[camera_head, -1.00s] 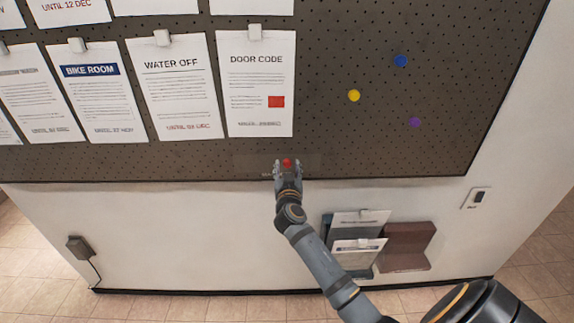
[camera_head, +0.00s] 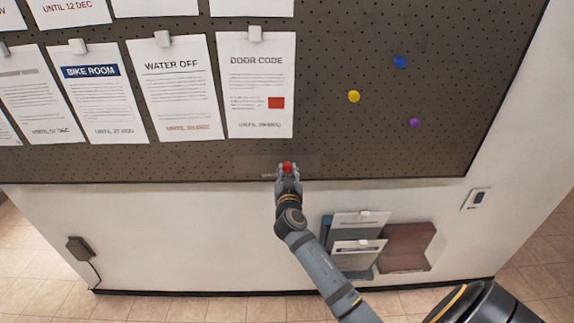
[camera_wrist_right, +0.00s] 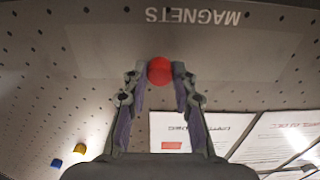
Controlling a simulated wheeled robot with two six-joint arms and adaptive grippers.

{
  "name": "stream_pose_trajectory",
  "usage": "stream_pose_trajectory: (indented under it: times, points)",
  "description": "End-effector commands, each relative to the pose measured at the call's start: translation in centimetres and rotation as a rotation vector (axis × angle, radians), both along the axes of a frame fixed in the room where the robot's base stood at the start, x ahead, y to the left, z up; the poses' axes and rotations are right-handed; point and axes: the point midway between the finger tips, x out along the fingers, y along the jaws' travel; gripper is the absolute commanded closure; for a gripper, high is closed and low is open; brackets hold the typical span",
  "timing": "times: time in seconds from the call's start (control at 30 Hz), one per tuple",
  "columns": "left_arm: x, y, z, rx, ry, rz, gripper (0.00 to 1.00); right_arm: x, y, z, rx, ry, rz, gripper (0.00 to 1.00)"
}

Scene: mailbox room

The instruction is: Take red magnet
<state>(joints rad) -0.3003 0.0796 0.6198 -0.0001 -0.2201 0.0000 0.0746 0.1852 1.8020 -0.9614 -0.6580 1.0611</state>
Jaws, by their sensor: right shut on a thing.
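The red magnet (camera_head: 287,167) is a small round red piece at the lower edge of the dark pegboard (camera_head: 390,150), below the DOOR CODE notice. My right gripper (camera_head: 287,170) is shut on it. In the right wrist view the red magnet (camera_wrist_right: 160,70) sits between the two fingertips of the right gripper (camera_wrist_right: 160,72). The word MAGNETS shows upside down on the board beyond it. I cannot tell whether the magnet still touches the board. My left gripper is not in view.
Blue (camera_head: 400,62), yellow (camera_head: 353,96) and purple (camera_head: 414,122) magnets are on the board at the right. Clipped paper notices (camera_head: 180,85) fill the board's left part. A brochure rack (camera_head: 405,247) and a switch (camera_head: 476,198) are on the wall below.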

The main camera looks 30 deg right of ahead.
Motion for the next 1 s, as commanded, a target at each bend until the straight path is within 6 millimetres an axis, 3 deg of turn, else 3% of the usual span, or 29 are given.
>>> stream_pose_trajectory:
  times: [0.67, 1.0]
  points:
    - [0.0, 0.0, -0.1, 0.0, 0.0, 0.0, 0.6, -1.5, 0.9, 0.0, 0.001, -0.001, -0.001, 1.0]
    - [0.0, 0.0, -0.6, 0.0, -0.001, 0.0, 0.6, -4.1, 2.5, -0.1, 0.003, -0.001, 0.001, 1.0]
